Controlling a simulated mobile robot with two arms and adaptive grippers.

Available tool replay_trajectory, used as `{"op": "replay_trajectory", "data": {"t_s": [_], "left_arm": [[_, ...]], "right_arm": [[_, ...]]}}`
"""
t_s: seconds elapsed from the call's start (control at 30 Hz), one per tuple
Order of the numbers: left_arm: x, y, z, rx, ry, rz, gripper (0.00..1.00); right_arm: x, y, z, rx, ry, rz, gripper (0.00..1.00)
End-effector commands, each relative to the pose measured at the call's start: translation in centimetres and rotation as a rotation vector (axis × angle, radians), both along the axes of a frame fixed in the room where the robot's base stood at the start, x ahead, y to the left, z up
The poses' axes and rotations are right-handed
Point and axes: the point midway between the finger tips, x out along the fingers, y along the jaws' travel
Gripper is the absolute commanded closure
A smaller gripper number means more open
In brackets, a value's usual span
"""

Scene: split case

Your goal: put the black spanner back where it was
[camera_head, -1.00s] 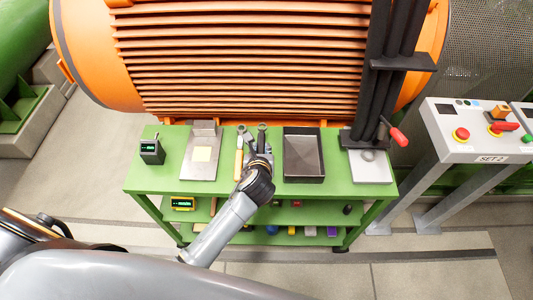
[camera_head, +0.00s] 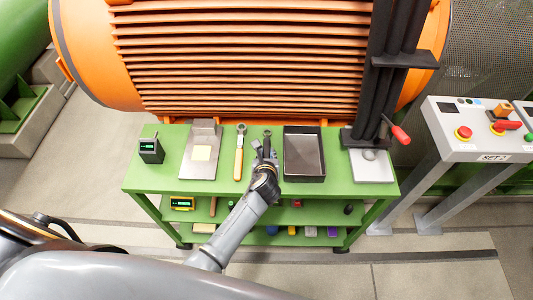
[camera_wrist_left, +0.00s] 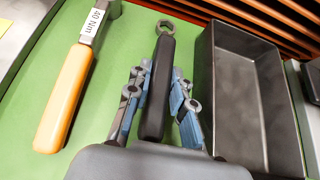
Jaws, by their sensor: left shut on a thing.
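The black spanner (camera_wrist_left: 158,85) is between the fingers of my left gripper (camera_wrist_left: 160,105) in the left wrist view, its ring end pointing away from me. In the head view the spanner (camera_head: 267,138) shows just beyond my left gripper (camera_head: 265,158), between the orange-handled spanner and the dark tray. My left gripper is shut on it, over the green bench top. I cannot tell whether the spanner touches the bench. The orange-handled spanner (camera_head: 239,152) lies to its left, and in the left wrist view this one (camera_wrist_left: 72,90) carries a "40 Nm" label. My right gripper is not in view.
The dark open tray (camera_head: 304,178) stands close on the right. A metal plate with a yellow note (camera_head: 201,153), a small meter (camera_head: 151,151) and a press base (camera_head: 372,178) share the green bench (camera_head: 225,186). The orange motor (camera_head: 240,60) stands behind.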

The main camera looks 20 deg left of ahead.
Motion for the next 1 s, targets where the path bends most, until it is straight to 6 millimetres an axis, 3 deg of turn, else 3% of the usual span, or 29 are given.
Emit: {"op": "replay_trajectory", "data": {"t_s": [0.07, 0.1, 0.2, 0.6, 0.77, 1.0], "left_arm": [[0.0, 0.0, -0.3, 0.001, -0.002, -0.001, 1.00], [0.0, 0.0, -0.4, 0.001, -0.001, -0.001, 0.76], [0.0, 0.0, -0.3, 0.000, 0.000, 0.000, 0.56], [0.0, 0.0, 0.4, -0.002, -0.001, 0.000, 0.55], [-1.9, -0.5, 1.4, -0.001, 0.000, -0.001, 0.55], [-6.0, -1.7, 3.9, 0.000, 0.001, -0.001, 0.55]], "right_arm": [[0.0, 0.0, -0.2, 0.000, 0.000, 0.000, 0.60], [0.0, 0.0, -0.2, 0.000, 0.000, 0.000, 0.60], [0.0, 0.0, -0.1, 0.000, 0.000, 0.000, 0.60], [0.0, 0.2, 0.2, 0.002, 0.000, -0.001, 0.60], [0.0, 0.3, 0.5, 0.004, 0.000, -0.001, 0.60], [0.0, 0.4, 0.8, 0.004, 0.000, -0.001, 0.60]]}}
